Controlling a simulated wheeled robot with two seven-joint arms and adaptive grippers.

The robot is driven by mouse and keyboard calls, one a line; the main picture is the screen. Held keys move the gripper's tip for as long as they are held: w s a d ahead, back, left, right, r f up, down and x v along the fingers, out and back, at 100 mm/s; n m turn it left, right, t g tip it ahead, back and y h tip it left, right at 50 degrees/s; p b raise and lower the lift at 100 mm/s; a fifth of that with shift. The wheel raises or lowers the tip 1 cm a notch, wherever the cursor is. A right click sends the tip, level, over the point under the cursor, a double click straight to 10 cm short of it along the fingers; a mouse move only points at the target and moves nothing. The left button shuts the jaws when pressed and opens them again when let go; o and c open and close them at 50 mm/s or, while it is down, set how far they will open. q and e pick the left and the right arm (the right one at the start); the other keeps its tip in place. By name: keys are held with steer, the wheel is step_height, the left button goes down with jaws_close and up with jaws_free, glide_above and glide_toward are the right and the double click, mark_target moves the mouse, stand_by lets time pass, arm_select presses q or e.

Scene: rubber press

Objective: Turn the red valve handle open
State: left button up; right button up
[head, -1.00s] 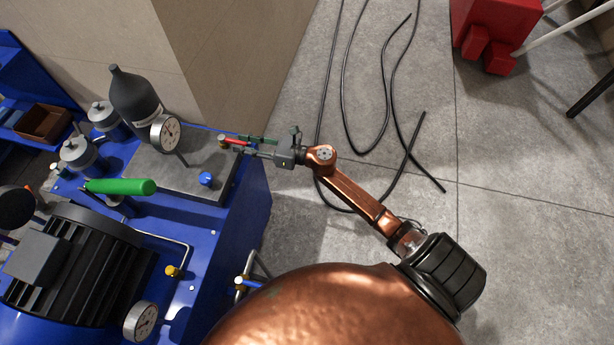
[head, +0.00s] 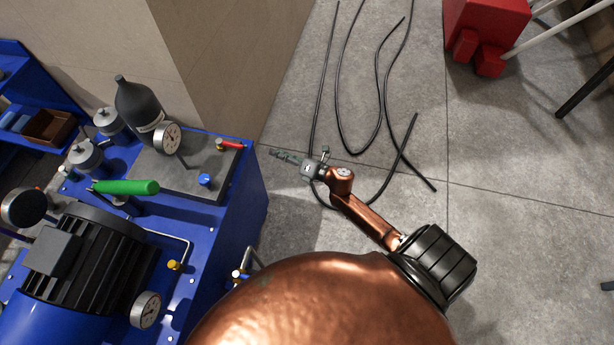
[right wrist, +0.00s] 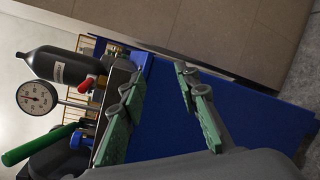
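The red valve handle (head: 231,144) sits at the far right corner of the grey plate on the blue machine, on a brass-coloured fitting. It points right, toward the machine's edge. My left gripper is in neither view.
A dark bottle (head: 138,103) and a pressure gauge (head: 167,138) stand left of the valve. A blue knob (head: 205,180) and a green lever (head: 126,187) are nearer. A beige wall (head: 220,65) rises behind. Black hoses (head: 348,120) lie on the open floor at right.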

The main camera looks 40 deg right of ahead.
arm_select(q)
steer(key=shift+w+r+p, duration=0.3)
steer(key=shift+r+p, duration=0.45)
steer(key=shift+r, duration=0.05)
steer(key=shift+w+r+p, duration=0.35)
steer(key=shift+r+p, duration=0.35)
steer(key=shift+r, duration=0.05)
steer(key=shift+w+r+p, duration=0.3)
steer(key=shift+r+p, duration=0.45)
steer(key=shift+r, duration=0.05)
arm_select(e)
steer(key=s+d+f+m+g+h, duration=0.1)
steer(key=s+d+f+m+h, duration=0.1)
steer(key=s+f+m, duration=0.2)
steer(key=s+d+f+m+g+h, duration=0.1)
steer(key=s+d+f+m+h, duration=0.1)
steer(key=f, duration=0.6)
steer(key=shift+s+d+f+m, duration=0.35)
steer(key=shift+s+d+m, duration=0.6)
steer(key=shift+m, duration=0.85)
steer(key=shift+a, duration=0.15)
